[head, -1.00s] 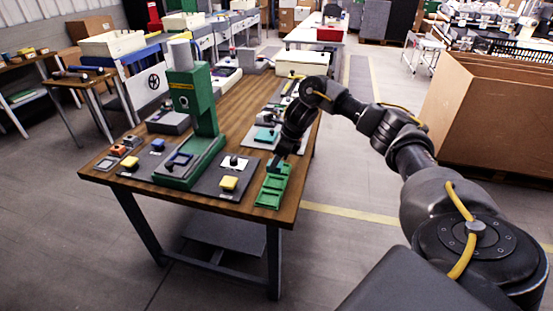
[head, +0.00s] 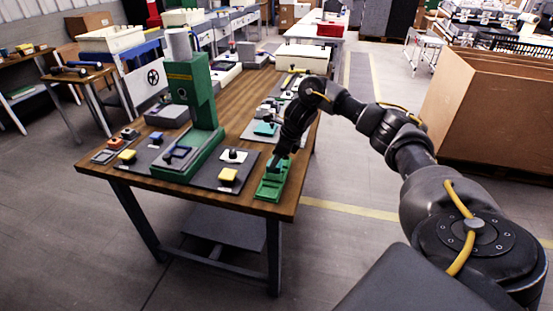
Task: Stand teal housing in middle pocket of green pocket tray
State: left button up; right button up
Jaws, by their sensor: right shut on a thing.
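The green pocket tray (head: 270,192) lies at the near right corner of the wooden table, its long side running away from me. My right gripper (head: 276,164) points down over the tray's middle-to-far part. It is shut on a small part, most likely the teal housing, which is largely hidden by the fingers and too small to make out. I cannot tell whether the part touches the tray or which pocket it is over. My left gripper is not in view.
A green press (head: 205,145) stands on a dark mat left of the tray. A teal piece (head: 265,128) lies on a mat beyond the tray. The table's front edge is close to the tray.

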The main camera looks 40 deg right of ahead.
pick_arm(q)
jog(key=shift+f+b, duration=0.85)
pick_arm(e)
jog(key=shift+f, duration=1.35)
jog(key=o, duration=1.2)
jog(key=shift+c, duration=0.2)
pick_arm(q)
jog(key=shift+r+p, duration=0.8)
jog(key=shift+p, duration=0.05)
pick_arm(e)
jog(key=v, duration=1)
jog(key=shift+s+r, duration=0.15)
jog(key=shift+r, duration=0.2)
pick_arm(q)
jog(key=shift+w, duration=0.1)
